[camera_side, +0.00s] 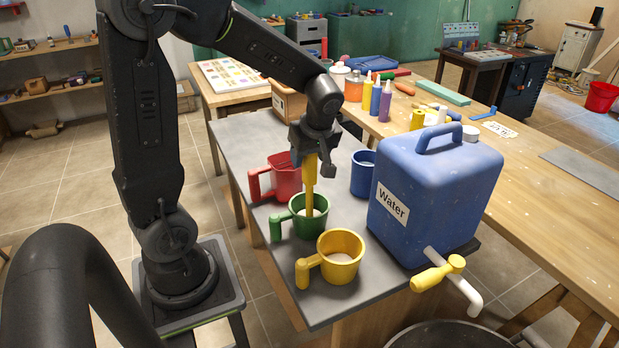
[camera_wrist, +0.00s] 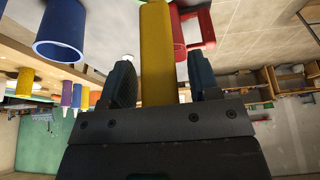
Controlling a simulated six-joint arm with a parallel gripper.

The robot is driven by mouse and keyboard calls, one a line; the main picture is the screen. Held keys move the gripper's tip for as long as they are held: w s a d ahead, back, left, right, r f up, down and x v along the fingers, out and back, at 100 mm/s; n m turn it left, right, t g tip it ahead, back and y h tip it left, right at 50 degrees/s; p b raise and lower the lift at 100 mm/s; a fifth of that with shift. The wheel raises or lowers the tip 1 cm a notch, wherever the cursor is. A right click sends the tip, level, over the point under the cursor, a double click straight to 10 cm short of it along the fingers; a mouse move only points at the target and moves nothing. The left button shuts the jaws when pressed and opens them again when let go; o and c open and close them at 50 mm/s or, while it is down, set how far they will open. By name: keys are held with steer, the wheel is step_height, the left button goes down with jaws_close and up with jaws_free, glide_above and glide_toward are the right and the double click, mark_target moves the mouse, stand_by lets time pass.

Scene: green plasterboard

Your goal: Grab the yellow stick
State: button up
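The yellow stick (camera_side: 310,190) stands near upright in the green cup (camera_side: 296,226), its lower end inside. My gripper (camera_side: 312,168) is above the green cup, pointing down, with its fingers on either side of the stick's upper part. In the wrist view the yellow stick (camera_wrist: 157,45) passes between the two dark fingers of my gripper (camera_wrist: 160,64). A clear gap shows between the stick and the right finger; the left finger is very near it, and I cannot tell if it touches. The stick's top end is hidden by my gripper.
A red cup (camera_side: 284,177) stands behind the green cup, a yellow cup (camera_side: 342,257) in front and a blue cup (camera_side: 363,174) to the right. A large blue water container (camera_side: 432,205) stands right of the cups. The grey tabletop (camera_side: 238,140) is clear at back left.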

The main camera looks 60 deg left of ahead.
jaws_close()
stand_by(0.3)
